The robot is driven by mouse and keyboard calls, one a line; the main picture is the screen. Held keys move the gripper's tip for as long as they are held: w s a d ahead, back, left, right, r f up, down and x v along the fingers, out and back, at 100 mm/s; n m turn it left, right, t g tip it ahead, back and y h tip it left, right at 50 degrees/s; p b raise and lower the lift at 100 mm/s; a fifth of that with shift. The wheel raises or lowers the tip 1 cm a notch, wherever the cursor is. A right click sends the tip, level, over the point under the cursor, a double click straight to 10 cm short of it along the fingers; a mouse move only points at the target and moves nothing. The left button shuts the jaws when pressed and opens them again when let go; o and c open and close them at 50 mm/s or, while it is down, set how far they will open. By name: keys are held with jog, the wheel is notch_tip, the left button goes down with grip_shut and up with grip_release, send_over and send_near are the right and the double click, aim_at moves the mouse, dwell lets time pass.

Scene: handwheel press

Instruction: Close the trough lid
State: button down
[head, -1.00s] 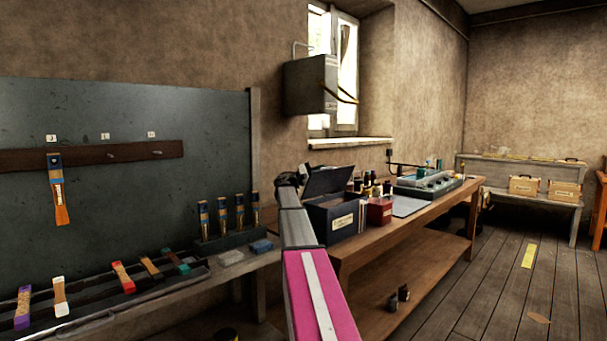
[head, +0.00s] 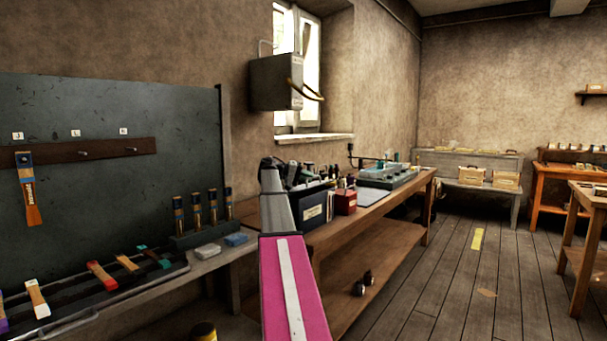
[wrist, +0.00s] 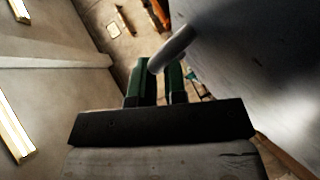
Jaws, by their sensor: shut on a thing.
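My gripper (wrist: 157,84) shows in the wrist view as two green fingers on a black base. They are closed around the end of a pale round rod (wrist: 178,46), like a handle. The rod meets a broad grey panel (wrist: 255,70) that fills the right of that view; it may be the lid, but I cannot tell how far it is tilted. In the head view my pink and grey arm reaches toward the bench by the window; the fingers and rod are not clear there. No trough can be made out for certain.
A grey cabinet (head: 272,84) hangs above. Brushes lie in a dark tray (head: 75,296) at left. The floor (head: 455,270) at right is open.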

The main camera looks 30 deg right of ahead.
jog(key=shift+s+d+f+m+t+y, duration=0.1)
jog(key=shift+s+f+m+t+y, duration=0.25)
jog(key=shift+f, duration=0.2)
jog(key=shift+s+d+f+m+t+y, duration=0.1)
jog(key=shift+s+f+m+t+y, duration=0.2)
jog(key=shift+f, duration=0.25)
jog(key=c, duration=1.4)
grip_release()
jog(key=shift+f, duration=0.1)
jog(key=shift+c, duration=0.2)
jog(key=shift+w+a, duration=0.1)
jog(key=v, duration=1)
jog(key=shift+a+r, duration=0.2)
jog(key=shift+a, duration=0.1)
